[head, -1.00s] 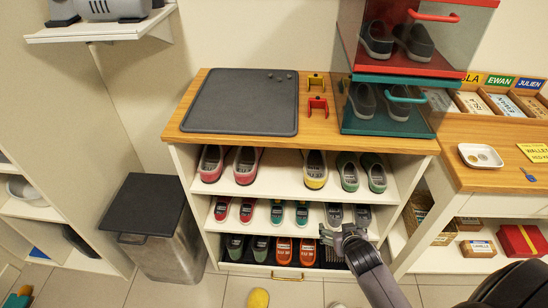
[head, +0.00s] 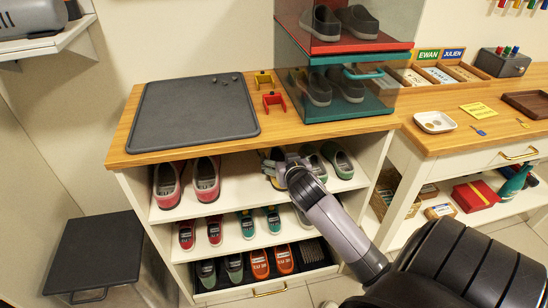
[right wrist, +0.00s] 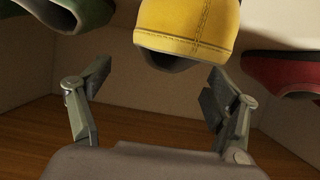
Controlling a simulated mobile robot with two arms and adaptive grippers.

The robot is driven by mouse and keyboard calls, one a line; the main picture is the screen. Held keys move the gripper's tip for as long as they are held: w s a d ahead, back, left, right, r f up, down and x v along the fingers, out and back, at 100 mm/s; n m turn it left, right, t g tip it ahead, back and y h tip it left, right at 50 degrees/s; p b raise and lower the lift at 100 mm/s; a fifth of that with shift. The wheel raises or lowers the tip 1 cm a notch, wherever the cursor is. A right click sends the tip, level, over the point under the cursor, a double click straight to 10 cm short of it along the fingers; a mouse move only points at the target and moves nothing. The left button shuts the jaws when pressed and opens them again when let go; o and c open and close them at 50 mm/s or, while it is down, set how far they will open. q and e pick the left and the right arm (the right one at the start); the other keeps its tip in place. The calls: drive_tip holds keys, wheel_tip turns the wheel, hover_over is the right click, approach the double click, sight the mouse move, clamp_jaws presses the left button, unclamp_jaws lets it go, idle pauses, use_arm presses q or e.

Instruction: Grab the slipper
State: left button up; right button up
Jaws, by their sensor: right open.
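The yellow slipper (head: 276,154) is on the top shelf of the shoe cabinet, mostly hidden by my right gripper in the head view. In the right wrist view the yellow slipper (right wrist: 188,30) shows large at top centre, with visible stitching. My right gripper (head: 271,169) is at the front of the top shelf, close to the slipper. In the right wrist view the right gripper (right wrist: 157,88) is open, its fingers apart on either side of the slipper's line, with nothing clearly held. My left gripper is not in view.
Red-and-grey shoes (head: 205,180) stand left of the slipper and green shoes (head: 339,160) right of it. The wooden cabinet top (head: 220,148) overhangs the shelf. Lower shelves hold more shoes. A dark-lidded bin (head: 95,252) stands at the left.

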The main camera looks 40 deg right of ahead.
sight(277, 152)
drive_tip(key=b+x, duration=0.1)
drive_tip(key=x, duration=0.5)
drive_tip(key=shift+w+f, duration=0.15)
drive_tip(key=shift+w, duration=0.2)
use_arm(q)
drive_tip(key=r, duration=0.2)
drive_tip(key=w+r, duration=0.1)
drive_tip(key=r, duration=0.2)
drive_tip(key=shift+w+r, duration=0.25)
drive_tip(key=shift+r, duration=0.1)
use_arm(e)
drive_tip(key=shift+c, duration=0.4)
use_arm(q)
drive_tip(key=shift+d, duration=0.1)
use_arm(e)
drive_tip(key=c, duration=1.3)
